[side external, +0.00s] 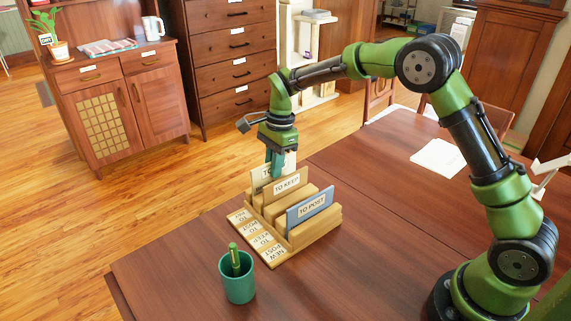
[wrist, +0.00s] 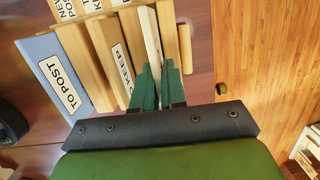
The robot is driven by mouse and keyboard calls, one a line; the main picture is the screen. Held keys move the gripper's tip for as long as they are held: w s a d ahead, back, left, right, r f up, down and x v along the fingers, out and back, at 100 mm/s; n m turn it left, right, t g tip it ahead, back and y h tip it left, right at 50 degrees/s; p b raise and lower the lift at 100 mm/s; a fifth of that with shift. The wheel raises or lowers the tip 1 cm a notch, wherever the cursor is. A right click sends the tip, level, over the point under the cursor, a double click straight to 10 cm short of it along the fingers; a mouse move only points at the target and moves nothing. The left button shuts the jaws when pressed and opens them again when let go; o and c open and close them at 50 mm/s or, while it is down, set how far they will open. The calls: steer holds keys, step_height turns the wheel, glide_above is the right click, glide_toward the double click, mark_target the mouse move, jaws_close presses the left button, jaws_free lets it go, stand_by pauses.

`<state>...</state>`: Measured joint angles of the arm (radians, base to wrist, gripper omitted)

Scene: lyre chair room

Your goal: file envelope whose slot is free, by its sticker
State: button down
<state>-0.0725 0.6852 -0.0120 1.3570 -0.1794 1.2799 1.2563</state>
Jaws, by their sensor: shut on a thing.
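The wooden sorter (side external: 325,222) stands on the table, with a row of small labels along its near left edge, only partly readable. A blue envelope (side external: 318,205) with a "TO POST" sticker stands in it toward the right. A tan envelope (side external: 296,181) stickered "TO KEEP" stands further back; it also shows in the wrist view (wrist: 106,45). My gripper (side external: 277,165) points down at the far end and is shut on a white envelope (wrist: 151,40). The white envelope stands upright between dividers there. Its sticker is mostly hidden by the fingers, and its bottom edge is hidden.
A green cup (side external: 239,284) with a green pen stands on the table in front of the sorter. White paper (side external: 438,157) lies at the back right. The table (side external: 185,260) is bare left of the cup. Wooden cabinets stand beyond the table across open floor.

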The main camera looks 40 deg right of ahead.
steer(key=shift+f, duration=0.9)
steer(key=shift+f, duration=0.15)
steer(key=c, duration=1.2)
jaws_free()
